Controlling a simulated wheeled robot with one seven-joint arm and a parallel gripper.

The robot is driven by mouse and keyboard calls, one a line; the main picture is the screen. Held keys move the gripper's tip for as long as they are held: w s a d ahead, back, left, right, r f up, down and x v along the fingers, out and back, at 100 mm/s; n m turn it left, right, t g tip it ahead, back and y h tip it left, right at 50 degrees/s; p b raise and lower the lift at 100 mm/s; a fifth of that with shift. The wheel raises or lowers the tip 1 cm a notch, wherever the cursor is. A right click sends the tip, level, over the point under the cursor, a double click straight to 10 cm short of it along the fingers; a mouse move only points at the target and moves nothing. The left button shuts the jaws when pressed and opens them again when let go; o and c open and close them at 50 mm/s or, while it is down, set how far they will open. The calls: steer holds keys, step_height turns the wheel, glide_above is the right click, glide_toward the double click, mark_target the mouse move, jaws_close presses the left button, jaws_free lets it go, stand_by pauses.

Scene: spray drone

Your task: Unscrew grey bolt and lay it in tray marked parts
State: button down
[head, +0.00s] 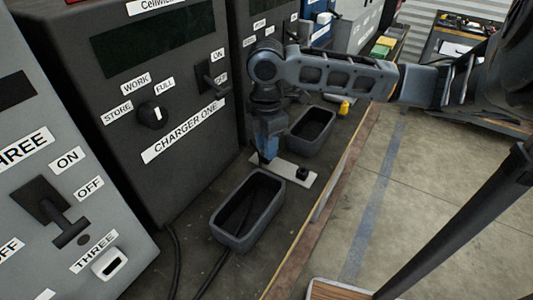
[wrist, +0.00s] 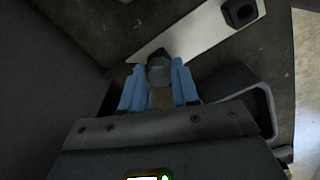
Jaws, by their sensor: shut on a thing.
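My gripper (head: 267,160) points down over the left end of a pale plate (head: 287,168) on the bench. In the wrist view its blue fingers (wrist: 159,88) are shut on a grey bolt (wrist: 159,68) with a rounded dark head. I cannot tell whether the bolt is still seated in the plate or just clear of it. A grey open tray (head: 272,183) stands just in front of the plate. A second grey tray (head: 331,127) stands behind it. No "parts" marking is readable on either tray.
A dark hexagonal piece (head: 303,173) sits on the plate's right end and shows in the wrist view (wrist: 240,12). The CHARGER ONE cabinet (head: 185,85) rises close on the left. A yellow object (head: 345,107) lies beyond the rear tray. The bench edge (head: 335,170) runs along the right.

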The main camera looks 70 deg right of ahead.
steer(key=n+b, duration=0.1)
steer(key=n, duration=0.3)
steer(key=shift+f, duration=0.15)
steer(key=n+b, duration=0.1)
steer(key=n, duration=0.3)
steer(key=n+b, duration=0.1)
steer(key=n, duration=0.2)
steer(key=shift+r, duration=0.2)
